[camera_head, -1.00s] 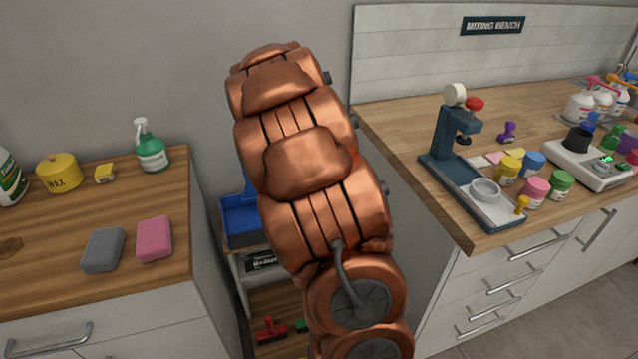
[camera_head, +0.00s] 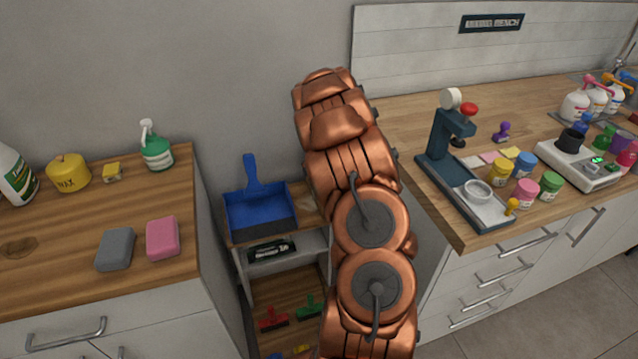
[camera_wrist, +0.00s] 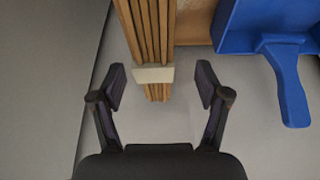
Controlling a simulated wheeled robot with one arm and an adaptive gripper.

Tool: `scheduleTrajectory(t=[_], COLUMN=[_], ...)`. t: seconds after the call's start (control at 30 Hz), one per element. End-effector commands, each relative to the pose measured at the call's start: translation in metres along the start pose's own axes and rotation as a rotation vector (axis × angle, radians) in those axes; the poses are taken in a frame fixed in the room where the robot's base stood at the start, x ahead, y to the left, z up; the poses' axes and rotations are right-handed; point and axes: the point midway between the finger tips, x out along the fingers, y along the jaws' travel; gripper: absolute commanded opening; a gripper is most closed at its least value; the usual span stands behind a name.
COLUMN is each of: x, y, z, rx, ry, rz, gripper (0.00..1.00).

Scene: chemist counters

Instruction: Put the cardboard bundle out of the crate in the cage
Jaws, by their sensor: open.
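In the wrist view a bundle of thin brown strips (camera_wrist: 152,35), likely the cardboard bundle, is held by a pale band (camera_wrist: 154,73). Its near end points toward my gripper (camera_wrist: 161,87). My gripper is open, with one finger on each side of the bundle's banded end and visible gaps between. I cannot tell the height difference between them. In the head view my arm hides the bundle and the gripper. I cannot make out a crate or a cage in either view.
A blue dustpan (camera_head: 260,210) lies on a small shelf unit between two counters, and shows beside the bundle in the wrist view (camera_wrist: 288,80). Red (camera_head: 273,320) and green (camera_head: 310,306) tools lie on a lower shelf. A press stand (camera_head: 445,145) stands on the right bench.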

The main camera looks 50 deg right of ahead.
Motion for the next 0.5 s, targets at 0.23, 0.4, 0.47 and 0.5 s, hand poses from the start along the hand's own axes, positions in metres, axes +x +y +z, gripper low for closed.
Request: scheduleTrajectory(t=[0.23, 0.4, 0.47, 0.5], x=[0.013, 0.027, 0.032, 0.036], y=[0.001, 0.005, 0.007, 0.007], z=[-0.001, 0.000, -0.001, -0.003], rx=[-0.001, 0.002, 0.001, 0.000], ry=[0.000, -0.004, -0.003, -0.001], rz=[0.001, -0.001, 0.001, 0.001], gripper=[0.75, 0.75, 0.75, 0.75])
